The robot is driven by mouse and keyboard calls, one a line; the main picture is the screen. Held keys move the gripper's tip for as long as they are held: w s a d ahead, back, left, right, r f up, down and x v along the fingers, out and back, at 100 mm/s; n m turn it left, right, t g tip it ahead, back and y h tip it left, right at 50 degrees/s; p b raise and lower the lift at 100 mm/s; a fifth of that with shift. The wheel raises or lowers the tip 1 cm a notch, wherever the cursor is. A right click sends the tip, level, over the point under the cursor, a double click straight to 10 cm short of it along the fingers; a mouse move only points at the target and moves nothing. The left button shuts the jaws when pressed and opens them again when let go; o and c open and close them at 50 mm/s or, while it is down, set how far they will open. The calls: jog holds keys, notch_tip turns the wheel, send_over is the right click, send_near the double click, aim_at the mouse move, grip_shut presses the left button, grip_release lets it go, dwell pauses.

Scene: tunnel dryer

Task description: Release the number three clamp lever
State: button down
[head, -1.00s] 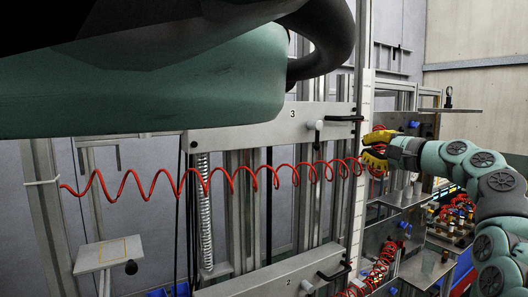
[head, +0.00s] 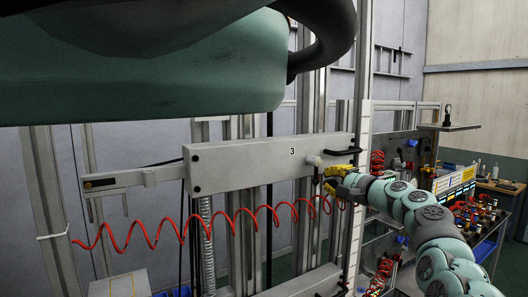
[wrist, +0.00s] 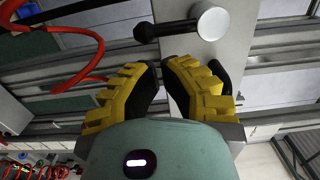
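The number three clamp lever (head: 314,160) is a pale round hub with a dark arm, on the right part of the grey bar marked 3 (head: 240,165). In the wrist view its silver hub (wrist: 211,21) is near the top, and its black arm (wrist: 170,30) points left to a rounded knob. My gripper (head: 328,178) has yellow fingers and is just below and right of the hub in the head view. In the wrist view my gripper (wrist: 160,65) is partly open, with a narrow empty gap between its tips. The lever arm lies beyond the tips, apparently untouched.
A black handle (head: 342,151) sits right of the lever, and part of it shows behind my right finger. A red coiled hose (head: 230,218) hangs across the frame below the bar. A vertical post (head: 357,200) stands close right. Carts with fittings (head: 470,215) stand at right.

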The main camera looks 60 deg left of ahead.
jog(key=shift+s+a+p, duration=0.15)
jog(key=shift+s+p, duration=0.3)
jog(key=shift+s, duration=0.05)
jog(key=shift+f+b, duration=0.15)
jog(key=shift+b, duration=0.65)
